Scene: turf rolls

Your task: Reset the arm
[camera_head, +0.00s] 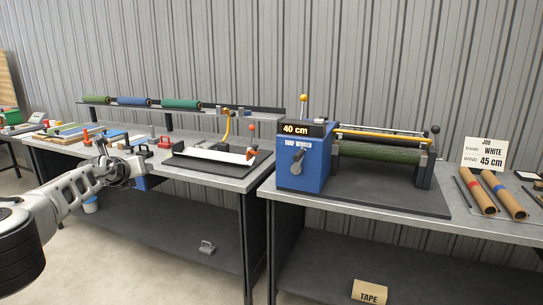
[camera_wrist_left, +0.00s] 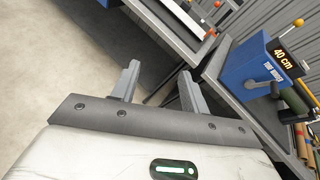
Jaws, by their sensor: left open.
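My left arm comes in from the left in the head view. Its gripper (camera_head: 128,168) is in front of the left bench's front edge, apart from the objects on it as far as I can tell. In the left wrist view the gripper (camera_wrist_left: 158,88) has its two fingers spread, with nothing between them, over the floor and the bench edges. The blue turf winder (camera_head: 304,166) stands on the right bench, its display reading 40 cm, with a green roll (camera_head: 378,153) on its spindle. The winder also shows in the left wrist view (camera_wrist_left: 250,70). My right gripper is in neither view.
The left bench (camera_head: 236,182) holds a cutting board with a white strip (camera_head: 212,153), a red tool (camera_head: 165,142) and rolls on a rear rack (camera_head: 180,104). A job card (camera_head: 485,154) reads white, 45 cm. Brown tubes (camera_head: 503,195) lie at right. Floor in front is clear.

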